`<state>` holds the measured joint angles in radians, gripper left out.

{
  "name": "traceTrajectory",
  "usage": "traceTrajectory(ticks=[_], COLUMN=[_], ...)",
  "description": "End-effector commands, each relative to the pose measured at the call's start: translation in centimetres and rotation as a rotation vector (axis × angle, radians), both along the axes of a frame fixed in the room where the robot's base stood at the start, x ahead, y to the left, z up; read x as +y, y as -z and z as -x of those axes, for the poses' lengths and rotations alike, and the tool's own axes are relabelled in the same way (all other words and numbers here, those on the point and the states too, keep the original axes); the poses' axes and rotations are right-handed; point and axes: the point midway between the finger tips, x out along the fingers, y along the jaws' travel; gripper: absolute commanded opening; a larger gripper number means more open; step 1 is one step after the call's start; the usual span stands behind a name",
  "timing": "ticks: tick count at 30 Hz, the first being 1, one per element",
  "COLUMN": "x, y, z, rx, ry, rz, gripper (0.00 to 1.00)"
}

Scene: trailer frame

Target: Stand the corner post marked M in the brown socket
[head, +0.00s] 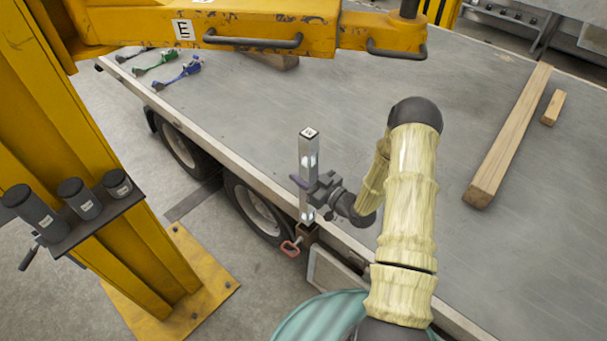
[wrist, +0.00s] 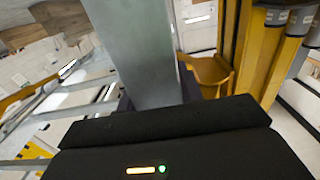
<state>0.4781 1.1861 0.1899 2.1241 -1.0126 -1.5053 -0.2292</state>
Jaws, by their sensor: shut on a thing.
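The grey metal corner post (head: 309,160) stands about upright at the near edge of the trailer deck. A small white label with a dark mark, too small to read surely, is on its top. My gripper (head: 305,183) is shut around the post at mid-height, from the right. The brown socket (head: 306,233) is on the trailer's side edge, directly below the post's lower end. I cannot tell whether that end is inside the socket or just above it. In the wrist view the post (wrist: 140,50) rises between my fingers; its lower end is hidden.
A red pin handle (head: 290,248) sticks out beside the socket. A yellow beam (head: 260,30) marked E crosses overhead, and a yellow column (head: 75,150) stands left. Wood beams (head: 510,135) lie on the deck at right. Green and blue fittings (head: 178,72) lie far left. The middle deck is clear.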

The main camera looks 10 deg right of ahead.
Motion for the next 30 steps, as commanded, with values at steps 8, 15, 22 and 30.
traceTrajectory(ticks=[8,15,22,30], x=[0.0,0.0,0.0,0.0], y=[1.5,2.8,4.1,5.5], z=[0.0,0.0,0.0,0.0], rx=[-0.003,-0.002,-0.002,-0.002], ry=[0.000,0.000,0.000,0.000], rz=[-0.001,-0.001,-0.001,0.000], gripper=[0.00,0.00,0.00,0.00])
